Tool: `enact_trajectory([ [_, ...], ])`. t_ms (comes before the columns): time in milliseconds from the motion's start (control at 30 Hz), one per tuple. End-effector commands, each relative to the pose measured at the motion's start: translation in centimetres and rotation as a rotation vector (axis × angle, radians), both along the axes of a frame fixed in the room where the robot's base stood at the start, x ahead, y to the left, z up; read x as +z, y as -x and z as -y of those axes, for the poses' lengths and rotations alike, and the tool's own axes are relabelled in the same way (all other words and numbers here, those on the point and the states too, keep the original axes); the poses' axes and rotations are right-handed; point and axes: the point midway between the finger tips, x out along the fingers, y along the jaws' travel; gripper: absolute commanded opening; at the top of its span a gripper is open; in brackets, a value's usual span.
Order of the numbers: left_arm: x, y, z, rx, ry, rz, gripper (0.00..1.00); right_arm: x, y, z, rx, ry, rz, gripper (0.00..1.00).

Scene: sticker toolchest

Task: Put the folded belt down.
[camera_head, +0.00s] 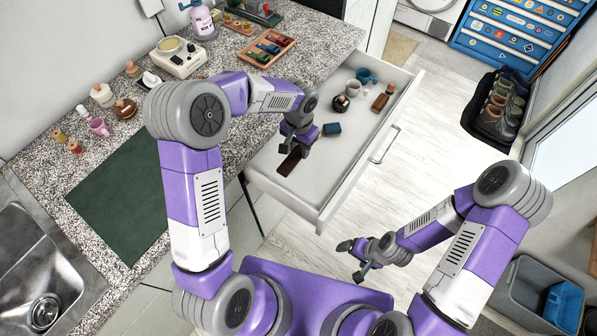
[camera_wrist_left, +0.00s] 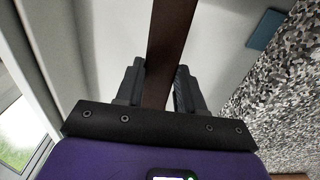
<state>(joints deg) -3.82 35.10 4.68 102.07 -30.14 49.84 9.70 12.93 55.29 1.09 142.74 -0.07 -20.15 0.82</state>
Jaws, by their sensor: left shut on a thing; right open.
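The folded belt is a dark brown strip (camera_head: 288,164) at the near left end of the open white drawer (camera_head: 321,180). My left gripper (camera_head: 294,148) reaches down over the drawer and is shut on the belt. In the left wrist view the belt (camera_wrist_left: 168,50) runs between the two dark fingers and extends away beyond them. I cannot tell whether the belt touches the drawer floor. My right gripper (camera_head: 354,261) is open and empty, outside the drawer over the floor.
The drawer also holds a dark blue block (camera_head: 332,129), a teal mug (camera_head: 365,76), a pale mug (camera_head: 353,88), a dark round item (camera_head: 340,103) and a brown bottle (camera_head: 379,103). Its near right floor is clear. The speckled counter (camera_head: 232,160) borders it on the left.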

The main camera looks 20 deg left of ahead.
Motion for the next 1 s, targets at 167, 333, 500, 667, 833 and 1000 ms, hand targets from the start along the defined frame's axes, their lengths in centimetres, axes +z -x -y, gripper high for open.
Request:
enact_trajectory([
  [167, -3.2, -0.3, 0.2, -0.018, 0.001, -0.004, 0.00, -1.2, 0.0, 0.0, 0.001, -0.001, 0.001, 0.88],
  [333, -5.7, -0.3, 0.2, -0.018, 0.001, -0.003, 0.00, -1.7, -0.1, 0.0, 0.001, -0.001, 0.001, 0.88],
  [500, -6.9, -0.3, 0.2, -0.016, 0.001, -0.001, 0.00, -2.0, -0.1, 0.0, 0.000, 0.000, 0.002, 0.88],
  [667, -9.2, -0.2, 0.1, -0.016, 0.001, -0.003, 0.00, -2.7, -0.1, 0.0, 0.000, 0.000, 0.002, 0.88],
  [833, -10.0, -0.3, 0.2, -0.015, 0.001, 0.001, 0.00, -2.8, -0.1, 0.0, 0.000, 0.000, 0.002, 0.88],
  [1000, -10.0, -0.3, 0.2, -0.015, 0.001, 0.001, 0.00, -2.8, -0.1, 0.0, 0.000, 0.000, 0.002, 0.88],
])
